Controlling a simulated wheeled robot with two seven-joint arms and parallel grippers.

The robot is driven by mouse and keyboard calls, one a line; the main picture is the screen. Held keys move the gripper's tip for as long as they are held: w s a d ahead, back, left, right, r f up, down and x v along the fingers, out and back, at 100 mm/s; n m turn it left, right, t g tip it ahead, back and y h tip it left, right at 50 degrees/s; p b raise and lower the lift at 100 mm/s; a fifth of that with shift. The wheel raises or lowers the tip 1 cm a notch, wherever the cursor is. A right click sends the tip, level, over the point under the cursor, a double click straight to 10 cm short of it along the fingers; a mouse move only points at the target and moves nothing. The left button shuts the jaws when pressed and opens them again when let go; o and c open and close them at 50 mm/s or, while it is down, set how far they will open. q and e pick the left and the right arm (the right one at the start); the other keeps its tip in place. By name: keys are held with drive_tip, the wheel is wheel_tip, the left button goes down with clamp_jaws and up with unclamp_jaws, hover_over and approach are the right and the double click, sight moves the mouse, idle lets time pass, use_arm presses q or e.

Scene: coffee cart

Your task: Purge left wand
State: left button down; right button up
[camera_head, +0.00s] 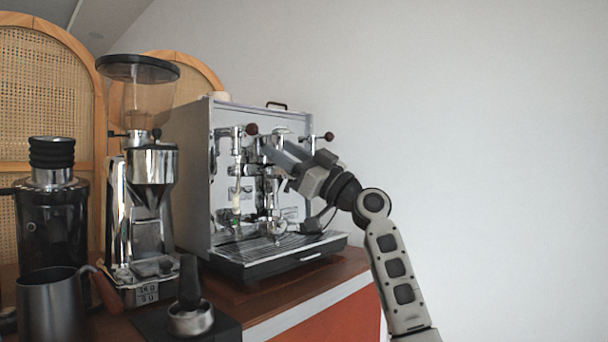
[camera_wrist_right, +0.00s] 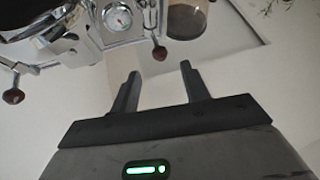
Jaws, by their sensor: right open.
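The espresso machine (camera_head: 185,160) stands on the cart. Its left wand (camera_head: 237,185) hangs at the left of the front, above the drip tray. A dark red-brown knob (camera_head: 252,129) sits above that wand, and another knob (camera_head: 329,136) sits at the right. My right gripper (camera_head: 270,150) is in front of the machine's upper front, pointing left. In the right wrist view my right gripper (camera_wrist_right: 160,72) is open and empty. A brown knob (camera_wrist_right: 159,54) appears between its fingertips in the picture; contact does not show. My left gripper is out of view.
A grinder (camera_head: 152,165) stands left of the machine. A dark pitcher (camera_head: 50,305), a portafilter (camera_head: 190,318) and a black grinder (camera_head: 52,225) are at the front left. The drip tray (camera_head: 280,250) lies below my gripper. The right side is open.

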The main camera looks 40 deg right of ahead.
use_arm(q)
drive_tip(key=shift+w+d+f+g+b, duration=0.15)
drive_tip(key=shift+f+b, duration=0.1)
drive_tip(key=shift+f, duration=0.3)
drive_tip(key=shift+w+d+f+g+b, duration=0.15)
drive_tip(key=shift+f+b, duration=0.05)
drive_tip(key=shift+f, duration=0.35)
use_arm(e)
drive_tip(key=v, duration=0.5)
drive_tip(key=shift+w, duration=0.1)
